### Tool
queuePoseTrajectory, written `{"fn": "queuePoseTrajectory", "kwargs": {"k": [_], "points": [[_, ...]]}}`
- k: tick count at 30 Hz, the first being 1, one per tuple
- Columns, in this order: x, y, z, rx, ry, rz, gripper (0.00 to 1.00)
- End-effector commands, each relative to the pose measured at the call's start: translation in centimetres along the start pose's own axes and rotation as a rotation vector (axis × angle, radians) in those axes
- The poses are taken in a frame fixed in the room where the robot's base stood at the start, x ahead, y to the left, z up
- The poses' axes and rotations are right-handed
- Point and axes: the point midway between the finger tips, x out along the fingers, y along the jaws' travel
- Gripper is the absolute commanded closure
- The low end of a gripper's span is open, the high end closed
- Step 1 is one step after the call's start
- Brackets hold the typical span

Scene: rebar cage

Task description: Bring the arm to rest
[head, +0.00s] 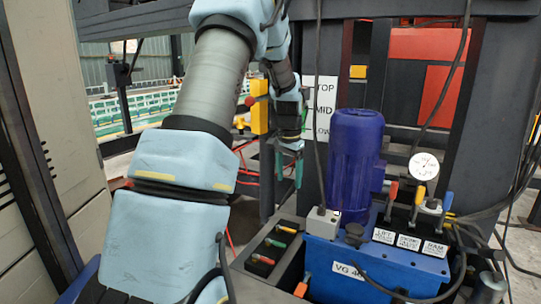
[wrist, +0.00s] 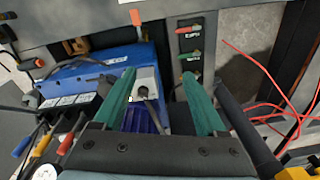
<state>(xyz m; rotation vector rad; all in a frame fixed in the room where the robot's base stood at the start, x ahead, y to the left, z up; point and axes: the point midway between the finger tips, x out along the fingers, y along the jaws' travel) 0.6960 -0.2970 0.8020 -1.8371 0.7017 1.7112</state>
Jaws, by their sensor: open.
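My gripper (head: 289,166) hangs pointing down in the head view, left of the blue motor (head: 355,160) and above the dark tray beside the hydraulic unit. In the wrist view its two green fingers (wrist: 158,82) are spread apart with nothing held between them. Behind the gap between the fingers, a small grey box (wrist: 146,84) with a cable and part of the motor show. My arm reaches up and across the left and middle of the head view, bent at the elbow. The fingers appear apart from everything around them.
The blue hydraulic unit (head: 350,263) carries coloured levers and a pressure gauge (head: 423,166). A TOP/MID/LOW sign (head: 322,108) stands behind my gripper. The dark tray (head: 263,265) holds red and green handles. Red cables (wrist: 265,80) lie on the floor. Black hoses hang near the motor.

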Motion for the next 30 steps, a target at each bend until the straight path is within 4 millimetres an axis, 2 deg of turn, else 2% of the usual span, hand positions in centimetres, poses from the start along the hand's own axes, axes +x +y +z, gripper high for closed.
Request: {"fn": "queuePoseTrajectory", "kwargs": {"k": [1,6,12,18,20,21,30], "points": [[-0.9,0.1,2.9,-0.067,0.006,-0.005,0.26],[-2.3,1.4,11.7,-0.29,0.029,-0.018,0.26],[-2.6,3.5,18.9,-0.474,0.049,-0.026,0.26],[-2.5,5.8,24.6,-0.616,0.064,-0.031,0.26],[-2.4,6.5,26.2,-0.655,0.069,-0.033,0.26],[-3.1,6.7,26.6,-0.669,0.071,-0.033,0.26],[-8.8,6.4,25.9,-0.66,0.069,-0.032,0.26]]}}
